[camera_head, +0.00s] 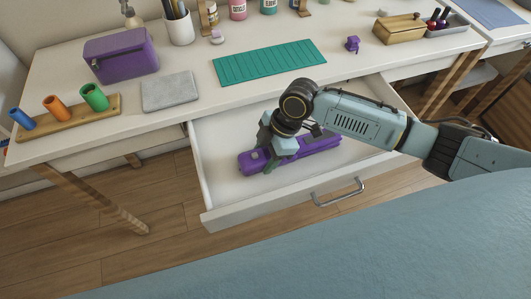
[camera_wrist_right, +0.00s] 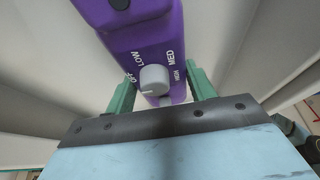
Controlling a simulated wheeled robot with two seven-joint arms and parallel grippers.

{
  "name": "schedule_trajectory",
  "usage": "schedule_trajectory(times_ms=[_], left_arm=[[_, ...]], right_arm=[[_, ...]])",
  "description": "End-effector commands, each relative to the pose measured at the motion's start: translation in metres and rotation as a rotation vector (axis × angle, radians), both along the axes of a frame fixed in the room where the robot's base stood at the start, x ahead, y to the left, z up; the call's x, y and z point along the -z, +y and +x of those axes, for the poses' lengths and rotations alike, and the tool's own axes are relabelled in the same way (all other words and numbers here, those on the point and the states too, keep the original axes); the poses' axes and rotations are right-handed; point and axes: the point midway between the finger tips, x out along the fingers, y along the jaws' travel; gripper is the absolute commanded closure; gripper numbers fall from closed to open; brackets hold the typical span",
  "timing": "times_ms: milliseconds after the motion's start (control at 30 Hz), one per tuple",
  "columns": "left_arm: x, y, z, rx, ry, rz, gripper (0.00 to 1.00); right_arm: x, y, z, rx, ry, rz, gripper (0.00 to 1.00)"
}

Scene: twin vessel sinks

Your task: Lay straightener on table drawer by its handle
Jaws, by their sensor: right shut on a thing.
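The purple straightener (camera_head: 318,144) is inside the open table drawer (camera_head: 262,207), low over its white floor. Whether it touches the floor I cannot tell. My right gripper (camera_head: 268,160) reaches down into the drawer and is shut on the straightener near its left end. In the right wrist view the two green fingers stand on either side of the purple body (camera_wrist_right: 150,35), beside a grey dial (camera_wrist_right: 153,79) marked OFF, LOW, MED and HIGH. My gripper hides part of the straightener in the head view. My left gripper is out of view.
The drawer has a metal handle (camera_head: 338,192) on its front. On the white tabletop are a green mat (camera_head: 270,64), a grey slab (camera_head: 170,91), a purple box (camera_head: 121,55) and a wooden holder with coloured tubes (camera_head: 68,117). Free drawer floor shows at left.

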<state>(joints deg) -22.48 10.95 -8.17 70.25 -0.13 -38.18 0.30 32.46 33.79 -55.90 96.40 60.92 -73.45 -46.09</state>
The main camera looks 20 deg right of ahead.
Motion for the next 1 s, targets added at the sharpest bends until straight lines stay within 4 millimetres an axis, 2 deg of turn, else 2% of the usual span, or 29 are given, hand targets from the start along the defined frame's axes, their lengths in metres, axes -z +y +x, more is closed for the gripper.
schedule_trajectory(times_ms=[133, 167, 333, 567, 733, 867, 1000], left_arm=[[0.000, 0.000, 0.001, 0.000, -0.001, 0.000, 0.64], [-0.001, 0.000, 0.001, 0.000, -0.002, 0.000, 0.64], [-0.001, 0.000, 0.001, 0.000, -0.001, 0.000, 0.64], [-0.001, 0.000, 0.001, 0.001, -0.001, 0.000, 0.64], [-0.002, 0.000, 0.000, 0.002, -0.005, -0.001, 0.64], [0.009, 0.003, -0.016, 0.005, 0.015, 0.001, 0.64], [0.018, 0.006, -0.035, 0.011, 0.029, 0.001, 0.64]], right_arm=[[0.002, 0.000, 0.000, 0.000, -0.001, 0.001, 0.81], [0.003, 0.000, 0.000, 0.001, 0.001, 0.000, 0.44], [0.003, 0.000, 0.000, 0.000, 0.001, 0.000, 0.24], [0.002, 0.000, 0.000, 0.000, 0.000, 0.000, 0.24], [-0.006, -0.002, 0.000, 0.000, -0.001, -0.001, 0.24], [-0.022, -0.009, 0.001, -0.001, -0.001, 0.000, 0.24], [-0.047, -0.019, 0.001, 0.001, -0.002, -0.001, 0.24]])
